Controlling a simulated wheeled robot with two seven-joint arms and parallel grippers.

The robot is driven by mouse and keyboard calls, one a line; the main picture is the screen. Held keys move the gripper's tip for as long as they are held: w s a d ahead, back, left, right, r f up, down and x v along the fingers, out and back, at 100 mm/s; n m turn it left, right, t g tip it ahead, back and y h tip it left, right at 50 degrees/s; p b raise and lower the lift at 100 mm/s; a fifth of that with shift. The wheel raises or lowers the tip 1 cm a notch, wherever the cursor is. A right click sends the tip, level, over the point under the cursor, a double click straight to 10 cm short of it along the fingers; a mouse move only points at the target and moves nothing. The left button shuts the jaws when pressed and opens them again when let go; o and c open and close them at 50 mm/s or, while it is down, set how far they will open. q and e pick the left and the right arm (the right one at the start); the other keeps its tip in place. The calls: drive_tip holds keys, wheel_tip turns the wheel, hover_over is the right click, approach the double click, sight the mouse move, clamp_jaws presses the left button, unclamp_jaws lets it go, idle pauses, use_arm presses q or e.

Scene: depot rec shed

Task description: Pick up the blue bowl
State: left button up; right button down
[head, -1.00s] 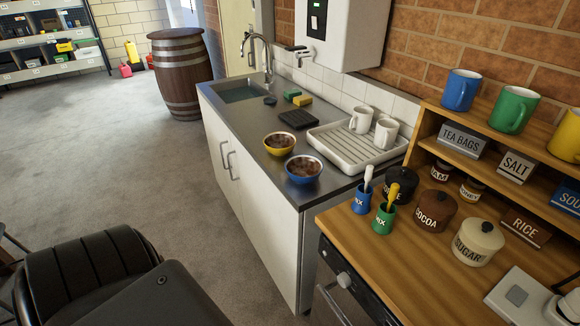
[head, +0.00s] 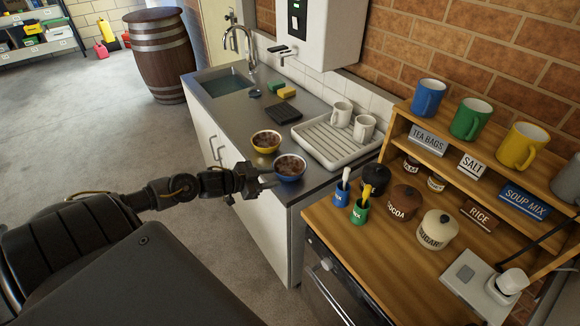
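The blue bowl (head: 291,178) stands upright near the front end of the steel counter, with brown contents inside. My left gripper (head: 268,181) is at the counter's front edge, just left of the blue bowl and very close to it. I cannot tell whether it touches the bowl, or how far its fingers are apart. My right gripper is out of view.
A yellow bowl (head: 265,148) with brown contents stands just behind the blue one. A white drainer (head: 318,147) with two white mugs lies to the right. A wooden shelf unit (head: 345,232) with jars and coloured mugs stands at the near right.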

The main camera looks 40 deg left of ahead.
sight(296, 177)
use_arm(q)
drive_tip(key=p+x, duration=0.1)
drive_tip(key=x, duration=0.4)
drive_tip(key=shift+w, duration=0.15)
drive_tip(key=shift+w+d+f, duration=0.15)
drive_tip(key=shift+w, duration=0.05)
drive_tip(key=shift+w+d+p, duration=0.1)
drive_tip(key=shift+w+p, duration=0.2)
drive_tip(key=shift+p, duration=0.05)
drive_tip(key=p+x, duration=0.1)
drive_tip(key=x, duration=0.2)
drive_tip(key=shift+w+d+f, duration=0.15)
drive_tip(key=shift+w+f, duration=0.05)
drive_tip(key=shift+f, duration=0.05)
drive_tip(key=shift+w+d+f, duration=0.2)
drive_tip(key=shift+w+f, duration=0.1)
drive_tip(key=shift+w, duration=0.1)
drive_tip(key=shift+s+a, duration=0.1)
drive_tip(key=shift+c, duration=1)
clamp_jaws()
